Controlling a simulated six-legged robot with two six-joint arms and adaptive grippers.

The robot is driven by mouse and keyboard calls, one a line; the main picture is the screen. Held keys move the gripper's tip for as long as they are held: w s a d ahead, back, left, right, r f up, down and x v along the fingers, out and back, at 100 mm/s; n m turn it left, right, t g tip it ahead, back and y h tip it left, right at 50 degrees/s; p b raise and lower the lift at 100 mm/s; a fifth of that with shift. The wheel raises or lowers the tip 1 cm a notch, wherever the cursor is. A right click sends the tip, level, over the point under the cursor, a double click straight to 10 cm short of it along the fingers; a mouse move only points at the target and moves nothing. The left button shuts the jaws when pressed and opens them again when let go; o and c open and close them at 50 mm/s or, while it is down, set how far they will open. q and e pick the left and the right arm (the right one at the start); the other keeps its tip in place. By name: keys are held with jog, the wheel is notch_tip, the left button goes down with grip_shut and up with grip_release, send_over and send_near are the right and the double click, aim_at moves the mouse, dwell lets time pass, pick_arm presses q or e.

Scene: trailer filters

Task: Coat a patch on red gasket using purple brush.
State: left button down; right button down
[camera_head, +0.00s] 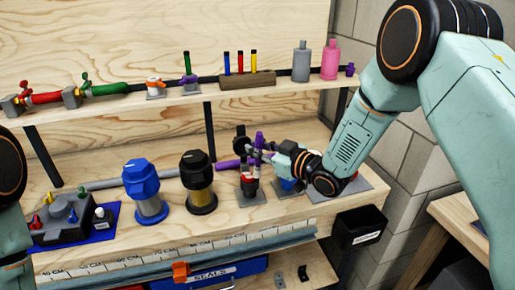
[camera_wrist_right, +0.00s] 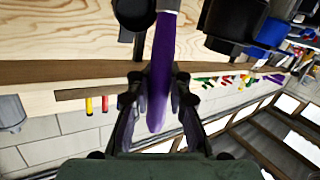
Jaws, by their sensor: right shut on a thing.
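The purple brush (camera_wrist_right: 160,75) is between the fingers of my right gripper (camera_wrist_right: 155,92) in the wrist view, its purple handle running up past them. In the head view my right gripper (camera_head: 259,153) is shut on it above the front of the workbench, and a purple end (camera_head: 259,138) sticks up there. The brush's tip cannot be made out. A red piece (camera_head: 350,178) on a grey plate at the right, partly behind my right wrist, may be the red gasket; I cannot tell for sure. My left gripper is out of view.
A blue-capped filter (camera_head: 148,190) and a black-capped filter (camera_head: 198,180) stand left of my right gripper. A small stand with red tops (camera_head: 250,182) is just below it. A black bin (camera_head: 358,232) hangs at the bench's right front. A shelf (camera_head: 180,97) with bottles runs behind.

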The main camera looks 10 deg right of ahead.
jog(key=shift+a+f+b, duration=0.2)
jog(key=shift+f+b, duration=0.3)
jog(key=shift+f, duration=0.15)
jog(key=shift+a+f+b, duration=0.15)
jog(key=shift+f+b, duration=0.3)
jog(key=shift+f, duration=0.15)
dwell(0.4)
